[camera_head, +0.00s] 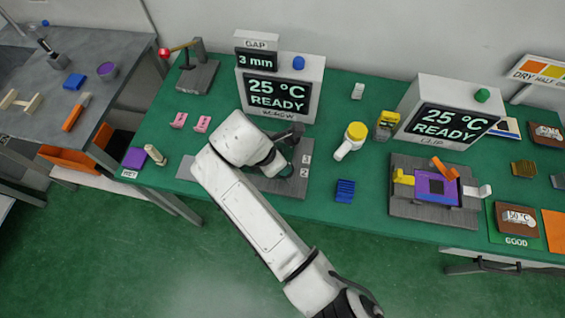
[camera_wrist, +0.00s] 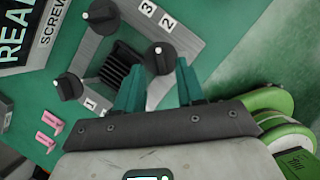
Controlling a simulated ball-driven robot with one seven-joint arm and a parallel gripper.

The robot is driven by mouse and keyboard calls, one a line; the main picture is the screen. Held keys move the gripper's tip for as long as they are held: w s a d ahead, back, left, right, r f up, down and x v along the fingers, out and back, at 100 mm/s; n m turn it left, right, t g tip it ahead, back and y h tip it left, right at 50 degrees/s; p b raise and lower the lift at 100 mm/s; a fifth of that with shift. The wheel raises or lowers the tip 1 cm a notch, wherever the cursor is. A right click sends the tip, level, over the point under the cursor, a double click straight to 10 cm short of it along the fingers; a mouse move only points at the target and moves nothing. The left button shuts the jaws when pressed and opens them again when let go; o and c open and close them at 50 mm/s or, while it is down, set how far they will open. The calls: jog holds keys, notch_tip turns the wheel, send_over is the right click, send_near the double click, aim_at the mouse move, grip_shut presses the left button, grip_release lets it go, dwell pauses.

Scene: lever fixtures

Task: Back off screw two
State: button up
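A grey screw fixture (camera_wrist: 190,42) carries three black knobs and a dark ribbed block in the middle. The knob by label 2 (camera_wrist: 158,53) is in line with the gap between my fingertips, just past them; I cannot tell how deep it sits between them. Another knob (camera_wrist: 68,87) stands by label 1, and a third (camera_wrist: 103,16) at the top, nearest label 3. My gripper (camera_wrist: 157,72) has two teal fingers, spread apart with nothing clamped. In the head view my arm covers most of the fixture (camera_head: 297,183); its labels 2 and 3 show.
A display (camera_head: 282,92) reading 25 °C READY stands behind the fixture. Two pink pieces (camera_head: 190,122) lie left of it. A blue ribbed block (camera_head: 345,190) and a yellow-and-white piece (camera_head: 352,140) are to the right. Another fixture (camera_head: 435,190) lies further right.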

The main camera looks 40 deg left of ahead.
jog(key=v, duration=0.7)
jog(key=shift+r+b, duration=0.2)
jog(key=shift+b, duration=0.15)
jog(key=shift+s, duration=0.1)
jog(key=d+f+m+g+y+b, duration=0.1)
jog(key=d+f+m+g, duration=0.1)
jog(key=d+f+m, duration=0.65)
jog(key=d+f+m+g+y+b, duration=0.1)
jog(key=d+f+m+b, duration=0.15)
jog(key=d+m, duration=1.15)
jog(key=s+d+f+m, duration=0.1)
jog(key=s+d+m, duration=0.3)
jog(key=d, duration=0.5)
jog(key=s+d+f+m, duration=0.1)
jog(key=s+d+m, duration=0.2)
jog(key=d, duration=0.7)
jog(key=s+d+f+m+h, duration=0.1)
jog(key=s+d+m, duration=0.3)
jog(key=d, duration=0.6)
jog(key=shift+s+m+b, duration=0.3)
jog(key=shift+s+m, duration=0.05)
jog(key=shift+s, duration=0.55)
